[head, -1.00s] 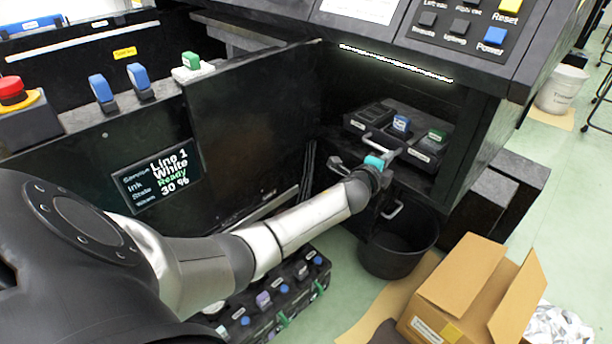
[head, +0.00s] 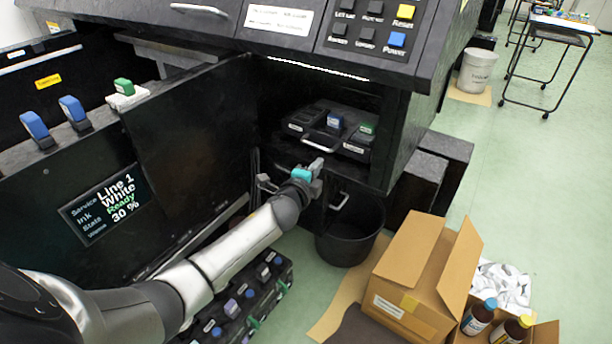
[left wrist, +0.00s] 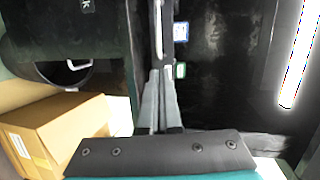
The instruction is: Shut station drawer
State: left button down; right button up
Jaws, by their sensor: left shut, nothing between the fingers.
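The station drawer (head: 300,127) is a black tray in the recess under the control panel. It holds dark blocks, one with a blue cap (head: 335,121) and one with a green cap (head: 368,127). Both caps also show in the left wrist view, right of the fingers. My left gripper (head: 318,164) is at the drawer's front, left of its middle. Its fingers (left wrist: 159,76) are shut and empty, with their tips close to a pale bar along the drawer front (left wrist: 158,35). I cannot tell whether they touch it. My right gripper is out of view.
A lower handle (head: 340,201) and a black bin (head: 350,235) are below the drawer. An open cardboard box (head: 415,265) stands on the floor at right. A black panel with a display (head: 105,203) borders my arm on the left.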

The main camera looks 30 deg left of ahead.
pick_arm(q)
jog(key=p+v, duration=0.2)
jog(key=v, duration=0.4)
jog(key=shift+s, duration=0.4)
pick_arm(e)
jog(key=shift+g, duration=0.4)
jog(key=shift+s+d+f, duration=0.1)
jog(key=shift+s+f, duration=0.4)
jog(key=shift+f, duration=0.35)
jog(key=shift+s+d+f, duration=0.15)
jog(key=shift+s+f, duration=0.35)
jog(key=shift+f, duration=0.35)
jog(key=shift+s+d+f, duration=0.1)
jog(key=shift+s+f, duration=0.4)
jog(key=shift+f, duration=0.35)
